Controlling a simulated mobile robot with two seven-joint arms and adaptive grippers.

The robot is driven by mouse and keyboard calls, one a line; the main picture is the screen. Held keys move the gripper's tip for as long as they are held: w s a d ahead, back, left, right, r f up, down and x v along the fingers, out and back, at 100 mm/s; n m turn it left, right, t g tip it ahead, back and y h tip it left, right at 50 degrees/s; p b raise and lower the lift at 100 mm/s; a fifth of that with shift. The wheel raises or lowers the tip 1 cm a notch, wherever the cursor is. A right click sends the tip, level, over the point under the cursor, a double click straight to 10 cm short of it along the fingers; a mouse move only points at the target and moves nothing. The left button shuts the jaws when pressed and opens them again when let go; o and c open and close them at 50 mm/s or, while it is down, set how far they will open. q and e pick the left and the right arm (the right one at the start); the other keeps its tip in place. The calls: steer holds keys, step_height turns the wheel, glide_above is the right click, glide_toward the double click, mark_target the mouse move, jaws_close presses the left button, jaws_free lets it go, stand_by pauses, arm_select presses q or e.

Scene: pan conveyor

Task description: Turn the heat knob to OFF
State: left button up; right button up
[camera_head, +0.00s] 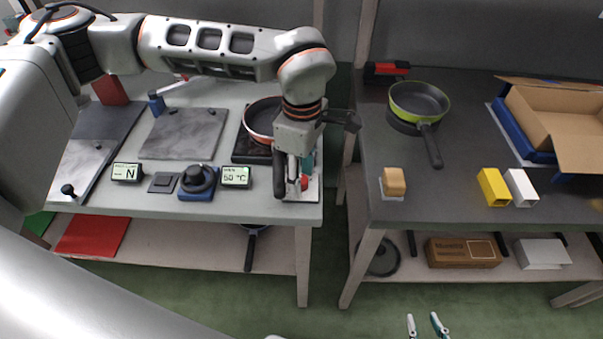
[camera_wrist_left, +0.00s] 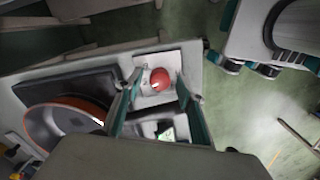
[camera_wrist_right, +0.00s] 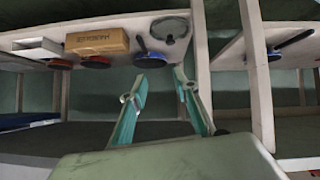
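A red round knob (camera_wrist_left: 160,78) on a white plate (camera_wrist_left: 150,95) shows in the left wrist view. It lies between the spread fingertips of my left gripper (camera_wrist_left: 160,85); I cannot tell whether they touch it. In the head view my left gripper (camera_head: 295,185) points down over the table's right front corner and partly hides the red knob (camera_head: 304,183). A black knob on a blue base (camera_head: 197,193) stands left of a display reading 50 °C (camera_head: 236,177). No OFF mark is legible. My right gripper (camera_wrist_right: 155,90) is open and empty, low in front of the tables (camera_head: 425,325).
A red-rimmed pan (camera_head: 263,118) sits on a dark plate behind my left gripper. A display showing N (camera_head: 126,172) stands left of the black knob. The right table (camera_head: 450,190) holds a green pan (camera_head: 420,97) and an open carton (camera_head: 560,115). A floor gap separates the tables.

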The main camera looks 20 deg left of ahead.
arm_select(q)
jaws_close()
